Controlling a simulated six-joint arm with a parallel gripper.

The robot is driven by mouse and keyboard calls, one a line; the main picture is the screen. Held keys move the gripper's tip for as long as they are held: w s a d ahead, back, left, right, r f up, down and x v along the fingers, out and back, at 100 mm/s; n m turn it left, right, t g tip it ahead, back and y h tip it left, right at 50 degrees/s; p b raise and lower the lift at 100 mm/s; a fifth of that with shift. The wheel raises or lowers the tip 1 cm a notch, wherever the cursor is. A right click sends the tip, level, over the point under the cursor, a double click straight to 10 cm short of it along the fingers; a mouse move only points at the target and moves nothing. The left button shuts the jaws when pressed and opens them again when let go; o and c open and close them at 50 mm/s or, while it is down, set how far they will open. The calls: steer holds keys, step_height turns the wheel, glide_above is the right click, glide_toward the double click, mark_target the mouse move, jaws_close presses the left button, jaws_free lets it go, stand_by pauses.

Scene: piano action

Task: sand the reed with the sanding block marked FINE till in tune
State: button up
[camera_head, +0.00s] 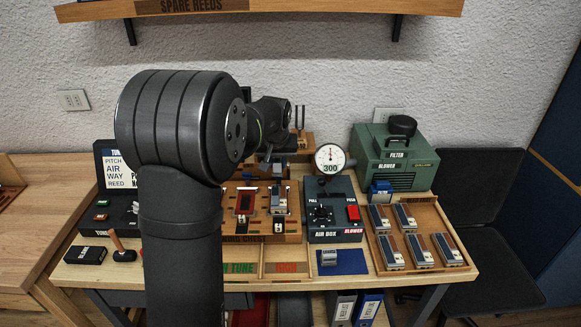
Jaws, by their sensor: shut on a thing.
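My gripper (268,152) is at the back of the reed chest (262,239), partly hidden behind my own arm. It appears shut on a small blue-grey block (281,168), whose marking I cannot read. A small grey piece (329,258) lies on a blue mat (352,262). The chest top holds a red-framed slot (246,201) and a grey-topped piece (279,200). I cannot tell which piece is the reed. The round dial (330,157) reads 300.
A wooden tray (449,222) with several grey-blue pieces lies at the right. The green blower (395,158) stands behind it. A two-pronged fork (299,118) stands at the back. Low front trays (290,267) carry green and red labels. A dark box (118,212) stands left.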

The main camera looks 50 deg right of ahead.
steer(key=shift+f, duration=3.45)
steer(key=shift+w+a+f, duration=0.35)
steer(key=shift+a+f, duration=0.05)
steer(key=shift+f, duration=0.1)
steer(key=shift+w+a, duration=0.35)
steer(key=shift+s+d, duration=0.8)
steer(key=shift+w+a, duration=0.8)
steer(key=shift+r, duration=0.1)
step_height(320, 180, up, 8)
